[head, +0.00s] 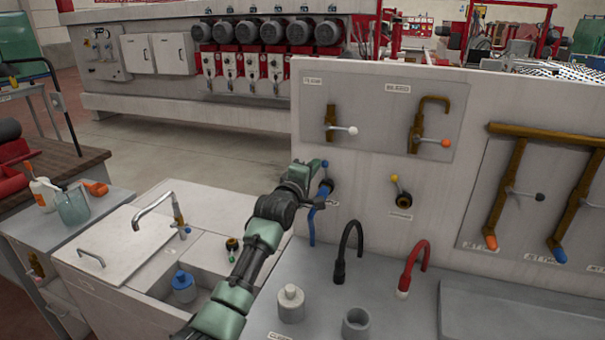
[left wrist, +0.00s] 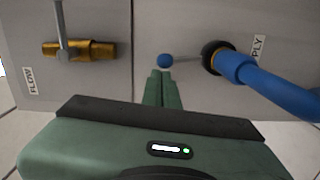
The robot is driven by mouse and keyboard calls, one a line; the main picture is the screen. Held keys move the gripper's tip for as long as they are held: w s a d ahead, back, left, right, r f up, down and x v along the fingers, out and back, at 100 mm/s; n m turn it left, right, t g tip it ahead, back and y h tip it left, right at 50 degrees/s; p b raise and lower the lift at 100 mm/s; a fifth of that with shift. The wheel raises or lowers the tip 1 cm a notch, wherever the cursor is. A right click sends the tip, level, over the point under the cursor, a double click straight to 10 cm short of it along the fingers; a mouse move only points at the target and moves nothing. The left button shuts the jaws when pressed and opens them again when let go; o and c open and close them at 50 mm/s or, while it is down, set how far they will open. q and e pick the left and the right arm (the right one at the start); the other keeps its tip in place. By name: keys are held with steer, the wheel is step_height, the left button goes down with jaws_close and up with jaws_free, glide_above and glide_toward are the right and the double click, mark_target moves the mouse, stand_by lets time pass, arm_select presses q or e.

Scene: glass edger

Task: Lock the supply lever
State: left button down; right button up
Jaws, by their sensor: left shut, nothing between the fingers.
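The supply lever is a thin rod with a blue ball knob (left wrist: 165,61), joined to a dark round supply valve (left wrist: 213,57) on the grey panel. A blue hose (left wrist: 270,85) comes off this valve, and a label beside it partly reads "PLY". My left gripper (left wrist: 164,74) is shut and empty, its fingertips just at the knob; I cannot tell whether they touch it. In the head view, my left gripper (head: 322,163) is at the panel beside the blue hose (head: 316,205) and hides part of the lever. My right gripper is not in view.
A brass flow valve (left wrist: 80,49) sits near the lever in the left wrist view. In the head view, a bleed valve (head: 417,130) and a yellow-knobbed valve (head: 399,190) are on the panel. Black (head: 346,250) and red (head: 414,262) hoses stand below. A sink (head: 165,275) is left.

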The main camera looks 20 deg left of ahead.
arm_select(q)
steer(key=shift+w+d+r+m+p, duration=0.1)
steer(key=shift+d+r+m+p, duration=0.25)
steer(key=shift+d+m, duration=0.4)
steer(key=shift+w+d+f+m, duration=0.2)
steer(key=shift+d+m, duration=0.25)
steer(key=shift+m, duration=0.6)
steer(key=shift+s+d+m+p, duration=0.1)
steer(key=shift+d+m+p, duration=0.35)
steer(key=shift+d+m, duration=0.65)
steer(key=shift+d+f+m, duration=0.15)
steer(key=shift+d+m, duration=0.05)
steer(key=shift+m, duration=0.5)
